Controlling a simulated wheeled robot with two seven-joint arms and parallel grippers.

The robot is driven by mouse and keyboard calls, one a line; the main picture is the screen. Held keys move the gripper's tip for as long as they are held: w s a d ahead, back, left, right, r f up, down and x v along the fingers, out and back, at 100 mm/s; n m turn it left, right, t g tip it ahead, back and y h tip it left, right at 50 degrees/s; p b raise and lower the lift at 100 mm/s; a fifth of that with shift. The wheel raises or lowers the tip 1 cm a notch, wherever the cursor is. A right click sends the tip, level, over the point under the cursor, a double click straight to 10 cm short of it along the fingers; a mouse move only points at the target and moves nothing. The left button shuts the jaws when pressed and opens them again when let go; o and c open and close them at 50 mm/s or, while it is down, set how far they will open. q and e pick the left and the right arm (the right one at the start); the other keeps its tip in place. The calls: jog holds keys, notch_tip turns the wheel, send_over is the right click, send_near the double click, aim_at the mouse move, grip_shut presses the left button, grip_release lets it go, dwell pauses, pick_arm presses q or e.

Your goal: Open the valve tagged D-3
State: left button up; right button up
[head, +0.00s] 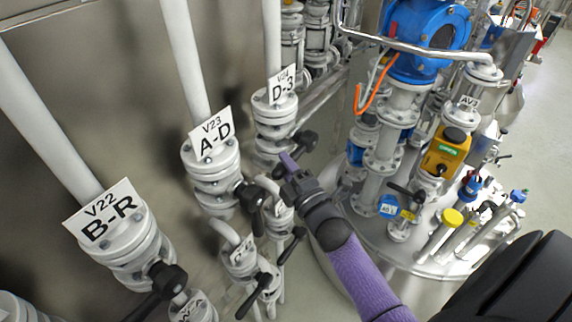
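The tag V24 D-3 (283,86) is a white plate on top of a pale flanged valve (276,122) at the upper middle of the head view. A black handle hub (306,141) sticks out on the valve's right side. My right gripper (288,162), on a purple arm from the lower right, is just below that hub, in front of the valve's lower part. It hides part of the handle, and I cannot tell whether it touches it. Its fingers are small and seen from behind, so their opening is unclear. My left gripper is not in view.
Valve V23 A-D (211,165), with a black handle, stands nearer on the left, and V22 B-R (122,235) nearer still. Smaller valves with black levers (260,285) are below. A round steel vessel top with pipes and a yellow box (446,152) fills the right.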

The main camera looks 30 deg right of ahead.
grip_shut()
dwell(1.0)
